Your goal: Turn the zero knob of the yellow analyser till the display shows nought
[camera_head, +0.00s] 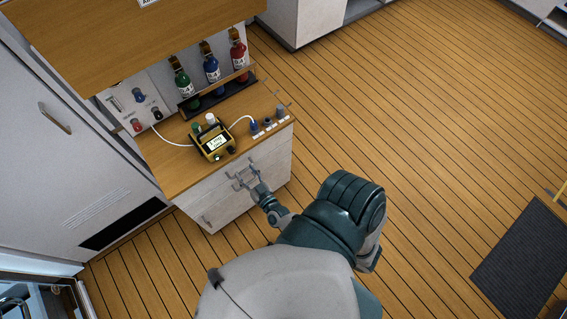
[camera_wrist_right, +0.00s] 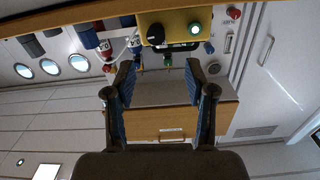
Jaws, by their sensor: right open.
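The yellow analyser (camera_head: 203,146) stands on the wooden counter with its lit display (camera_head: 216,143) facing up; the digits are too small to read. In the right wrist view, its yellow body (camera_wrist_right: 178,20) is at the top, with a round black knob (camera_wrist_right: 155,34) bearing a pale mark and a green-ringed part (camera_wrist_right: 194,28) beside it. Which is the zero knob I cannot read. My right gripper (camera_head: 243,175) is open and empty, in front of the drawers and apart from the analyser. It also shows in the right wrist view (camera_wrist_right: 163,72), fingers spread below the knob. My left gripper is not in view.
Green, blue and red bottles (camera_head: 211,70) stand in a rack behind the analyser. White hoses run from it to the wall panel (camera_head: 138,105) and to blue fittings (camera_head: 255,126) on the counter's right. Drawers (camera_head: 215,200) lie below.

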